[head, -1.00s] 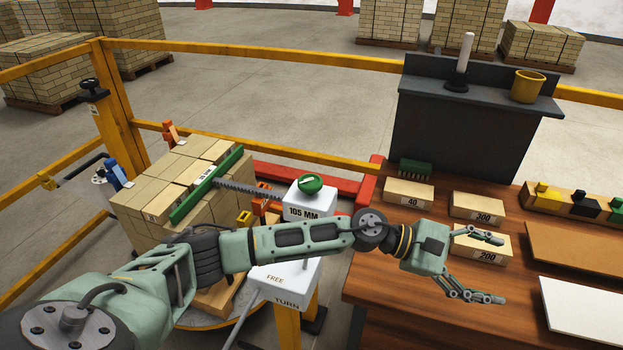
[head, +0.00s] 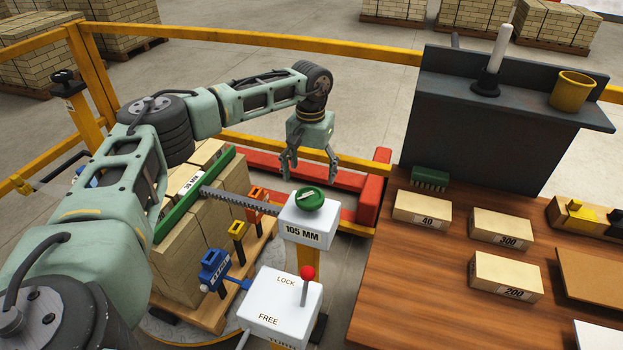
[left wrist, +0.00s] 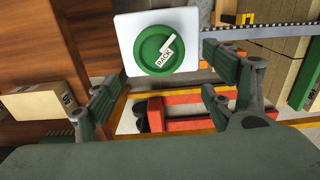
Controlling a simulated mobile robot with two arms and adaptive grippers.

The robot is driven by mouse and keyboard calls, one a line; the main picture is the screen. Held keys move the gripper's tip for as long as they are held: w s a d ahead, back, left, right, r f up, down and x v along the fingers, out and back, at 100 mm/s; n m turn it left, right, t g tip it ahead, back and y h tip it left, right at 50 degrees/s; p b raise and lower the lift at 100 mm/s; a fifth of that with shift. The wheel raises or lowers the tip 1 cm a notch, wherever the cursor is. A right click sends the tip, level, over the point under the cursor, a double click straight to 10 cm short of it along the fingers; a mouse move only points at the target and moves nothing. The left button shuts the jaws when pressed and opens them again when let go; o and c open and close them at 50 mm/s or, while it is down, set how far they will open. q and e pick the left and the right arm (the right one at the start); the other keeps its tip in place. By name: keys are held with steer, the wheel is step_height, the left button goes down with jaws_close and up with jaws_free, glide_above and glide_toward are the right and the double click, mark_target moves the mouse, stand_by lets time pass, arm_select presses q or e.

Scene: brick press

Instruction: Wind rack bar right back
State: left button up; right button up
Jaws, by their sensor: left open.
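The green rack knob (head: 309,199) sits on top of a white box marked 105 MM (head: 306,234). A dark toothed rack (head: 243,203) runs from this box left to a long green bar (head: 189,194), which lies along the brick stack. My left gripper (head: 311,177) is open and empty, pointing down just behind and above the knob. In the left wrist view the knob (left wrist: 160,50), labelled RACK, shows ahead of the open fingers, with nothing between them. My right gripper is in no view.
A white box marked LOCK and FREE, with a red-tipped lever (head: 308,272), stands in front. The wooden table (head: 400,290) with labelled bricks is right. A red frame (head: 375,190) and yellow rail (head: 265,145) lie behind. Blue (head: 214,267) and orange (head: 257,196) clamps stand beside the stack.

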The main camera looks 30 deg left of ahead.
mark_target(311, 195)
arm_select(q)
steer(key=f, duration=0.1)
steer(key=f+p, duration=0.1)
steer(key=f, duration=0.1)
steer(key=s+f, duration=0.1)
steer(key=shift+s+d+f, duration=0.1)
steer(key=shift+d+f, duration=0.1)
steer(key=shift+d, duration=0.15)
steer(key=shift+w+a+f, duration=0.1)
steer(key=shift+w+f, duration=0.1)
steer(key=shift+f, duration=1)
steer(key=c, duration=1.1)
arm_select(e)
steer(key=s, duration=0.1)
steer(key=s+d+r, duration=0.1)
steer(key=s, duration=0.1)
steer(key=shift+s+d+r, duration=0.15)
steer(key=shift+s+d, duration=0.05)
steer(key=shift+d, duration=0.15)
